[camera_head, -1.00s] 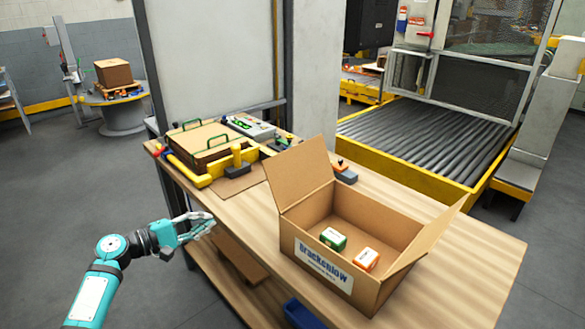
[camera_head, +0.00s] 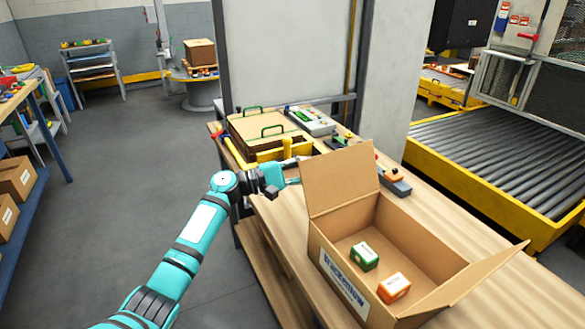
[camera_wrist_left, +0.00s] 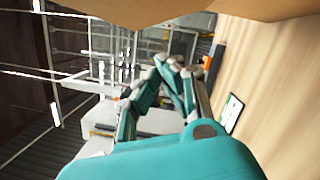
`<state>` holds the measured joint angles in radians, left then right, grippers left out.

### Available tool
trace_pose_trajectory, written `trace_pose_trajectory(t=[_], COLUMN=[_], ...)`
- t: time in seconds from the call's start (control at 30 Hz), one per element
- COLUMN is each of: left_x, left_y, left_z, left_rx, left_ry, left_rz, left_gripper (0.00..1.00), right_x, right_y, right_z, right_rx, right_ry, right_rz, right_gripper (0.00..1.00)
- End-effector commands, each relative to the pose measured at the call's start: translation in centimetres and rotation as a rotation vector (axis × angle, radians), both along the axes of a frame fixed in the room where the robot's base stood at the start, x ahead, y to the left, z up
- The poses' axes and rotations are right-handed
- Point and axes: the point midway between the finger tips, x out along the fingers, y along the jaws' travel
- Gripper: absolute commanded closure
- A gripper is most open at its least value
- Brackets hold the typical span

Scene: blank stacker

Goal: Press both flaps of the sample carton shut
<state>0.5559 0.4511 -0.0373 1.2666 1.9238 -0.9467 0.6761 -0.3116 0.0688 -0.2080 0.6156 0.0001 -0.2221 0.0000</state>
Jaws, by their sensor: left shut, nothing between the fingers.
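The open sample carton (camera_head: 338,278) stands on the wooden bench with a printed label on its side. Its left flap (camera_head: 338,178) stands up, and its right flap (camera_head: 474,276) slants outward over the right side. Inside lie a green-and-white box (camera_head: 364,256) and an orange-and-white box (camera_head: 393,287). My left gripper (camera_head: 293,181) is shut and empty, just left of the left flap; its tip is partly hard to make out, and I cannot tell if it touches. Its folded fingers (camera_wrist_left: 178,68) show in the left wrist view, with brown cardboard along the top edge. My right gripper is out of view.
On the bench (camera_head: 450,235) behind the carton are a case with green handles (camera_head: 268,132), yellow fixtures and a small device with an orange knob (camera_head: 393,180). A roller conveyor (camera_head: 490,155) lies beyond. Open floor is left of the bench.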

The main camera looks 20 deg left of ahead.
Motion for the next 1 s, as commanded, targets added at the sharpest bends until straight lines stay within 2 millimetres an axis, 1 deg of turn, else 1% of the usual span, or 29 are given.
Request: trace_pose_trajectory(t=[0.03, 0.07, 0.1, 0.13, 0.2, 0.33, 0.67, 1.0], left_x=[0.7, 0.8, 0.1, -0.2, -0.7, -1.3, -1.5, -1.6], left_y=[-0.8, -1.2, -1.6, -2.0, -2.6, -3.4, -3.6, -3.9], left_z=[0.4, 0.6, 1.0, 1.1, 1.4, 1.7, 1.7, 2.0], left_rx=[-0.001, 0.000, 0.003, 0.004, 0.003, 0.003, 0.001, 0.032], left_ry=[0.000, 0.000, 0.001, 0.001, 0.003, 0.001, 0.002, -0.022], left_rz=[-0.002, -0.001, -0.001, -0.001, -0.001, 0.001, 0.002, 0.001], left_gripper=[1.00, 1.00, 1.00, 1.00, 1.00, 1.00, 1.00, 1.00], right_x=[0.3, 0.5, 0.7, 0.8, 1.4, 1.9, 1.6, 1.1], right_y=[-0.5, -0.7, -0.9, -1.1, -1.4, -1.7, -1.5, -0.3], right_z=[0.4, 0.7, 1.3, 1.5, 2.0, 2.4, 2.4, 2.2], right_rx=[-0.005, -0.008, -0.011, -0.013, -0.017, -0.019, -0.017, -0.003], right_ry=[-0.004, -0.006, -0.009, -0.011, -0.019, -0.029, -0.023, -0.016], right_rz=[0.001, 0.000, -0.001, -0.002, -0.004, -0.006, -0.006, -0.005], right_gripper=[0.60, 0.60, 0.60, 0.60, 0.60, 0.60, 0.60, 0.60])
